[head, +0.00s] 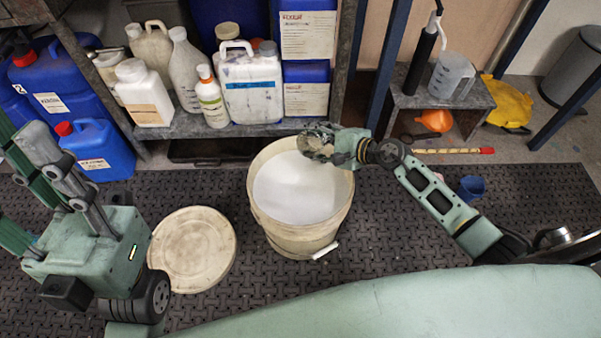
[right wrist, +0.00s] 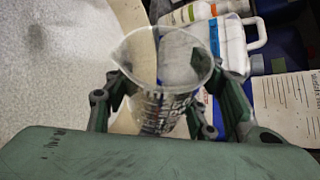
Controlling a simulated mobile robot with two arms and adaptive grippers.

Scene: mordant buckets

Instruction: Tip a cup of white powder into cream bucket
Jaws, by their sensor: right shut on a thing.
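The cream bucket (head: 332,222) stands on the black mat, and white material (head: 295,190) shows inside it. My right gripper (head: 318,143) is above the bucket's far right rim. In the right wrist view the right gripper (right wrist: 175,95) is shut around a clear cup (right wrist: 165,100) with dark markings and a spout. White material and the bucket rim show behind the cup. Whether powder is in the cup, and how far it tilts, I cannot tell. My left gripper (head: 50,185) is at the left, near the camera, partly cut off. Its fingertips do not show clearly.
A round cream lid (head: 192,248) lies on the mat left of the bucket. A shelf (head: 205,125) with white bottles and jugs stands behind. Blue canisters (head: 98,150) are at the left. A small blue cup (head: 471,188) and a low stand (head: 455,100) are at the right.

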